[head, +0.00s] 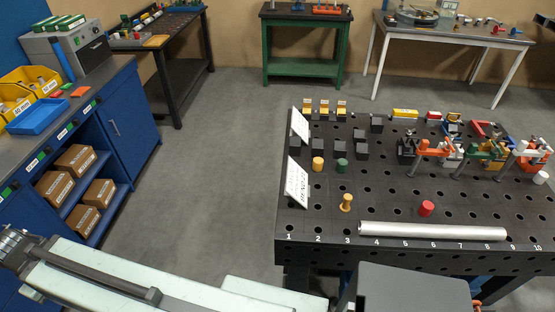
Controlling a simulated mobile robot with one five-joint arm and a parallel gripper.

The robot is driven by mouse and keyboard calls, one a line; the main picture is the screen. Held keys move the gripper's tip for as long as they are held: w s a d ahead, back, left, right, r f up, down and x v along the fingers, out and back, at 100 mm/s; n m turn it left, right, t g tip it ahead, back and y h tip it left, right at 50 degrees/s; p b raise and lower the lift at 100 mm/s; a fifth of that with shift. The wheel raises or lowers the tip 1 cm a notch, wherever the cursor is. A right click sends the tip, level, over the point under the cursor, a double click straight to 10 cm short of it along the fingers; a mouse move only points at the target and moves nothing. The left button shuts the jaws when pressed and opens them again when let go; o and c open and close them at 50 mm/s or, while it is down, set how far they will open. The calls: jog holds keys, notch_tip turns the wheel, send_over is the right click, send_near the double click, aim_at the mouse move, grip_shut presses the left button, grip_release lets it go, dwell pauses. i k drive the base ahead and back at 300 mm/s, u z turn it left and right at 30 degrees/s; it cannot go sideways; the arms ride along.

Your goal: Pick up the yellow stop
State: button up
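One is a short, plain orange-yellow cylinder (318,164) near the table's left side, beside a green cylinder (341,166). I cannot tell from looks alone which is called the yellow stop. Both stand upright with nothing touching them. My arm crosses the lower left of the head view, away from the table; its gripper fingers do not show.
A long silver tube (432,231) lies along the table's front. A red cylinder (427,208) stands behind it. White sign cards (296,184) stand at the left edge, with black blocks (361,151) and clamps (487,152) further back. A blue cabinet (122,125) is at left; the grey floor between is clear.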

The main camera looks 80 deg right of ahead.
aim_at(317, 165)
jog(key=z, duration=0.05)
jog(key=i, duration=2.15)
jog(key=z, duration=3.35)
jog(key=i, duration=1.5)
jog(key=u, duration=0.1)
